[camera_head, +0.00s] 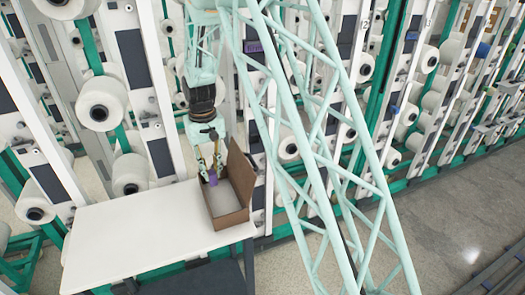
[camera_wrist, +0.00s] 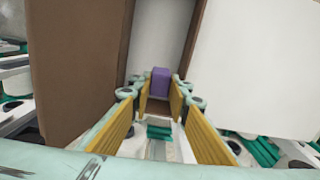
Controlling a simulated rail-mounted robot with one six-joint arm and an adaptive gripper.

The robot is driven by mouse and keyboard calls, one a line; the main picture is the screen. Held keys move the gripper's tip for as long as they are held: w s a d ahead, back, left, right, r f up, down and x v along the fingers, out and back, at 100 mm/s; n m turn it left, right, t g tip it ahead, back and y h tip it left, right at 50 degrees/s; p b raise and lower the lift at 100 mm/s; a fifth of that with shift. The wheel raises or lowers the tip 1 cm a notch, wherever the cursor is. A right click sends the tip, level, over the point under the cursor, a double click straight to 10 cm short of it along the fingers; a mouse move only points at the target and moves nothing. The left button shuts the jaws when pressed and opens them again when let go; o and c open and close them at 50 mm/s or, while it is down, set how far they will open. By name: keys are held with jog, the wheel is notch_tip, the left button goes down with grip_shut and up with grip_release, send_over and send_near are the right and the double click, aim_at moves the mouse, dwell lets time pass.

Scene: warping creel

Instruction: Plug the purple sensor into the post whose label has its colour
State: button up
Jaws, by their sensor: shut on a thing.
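The purple sensor (camera_head: 213,179) is a small block between the fingertips of my gripper (camera_head: 210,169). In the wrist view the purple sensor (camera_wrist: 160,80) sits at the far end of the yellow-padded fingers, and my gripper (camera_wrist: 160,92) is shut on it. The sensor is over the open brown box (camera_head: 232,219); I cannot tell whether it touches the floor of the box. A small purple patch (camera_head: 253,47) shows on a post at the back, partly behind the lattice; I cannot read it as a label for certain.
The box stands on a white table (camera_head: 130,237), whose left part is clear. A pale green lattice frame (camera_head: 300,130) crosses the view right of the box. Creel posts with white yarn bobbins (camera_head: 101,103) stand behind. Open floor (camera_head: 455,215) lies at the right.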

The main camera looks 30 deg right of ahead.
jog(key=w+d+r+m, duration=0.1)
jog(key=d+r, duration=0.2)
jog(key=r, duration=0.3)
jog(key=w+d+r+m, duration=0.2)
jog(key=d+r, duration=0.1)
jog(key=r, duration=0.3)
jog(key=shift+d+r, duration=0.15)
jog(key=shift+r, duration=0.25)
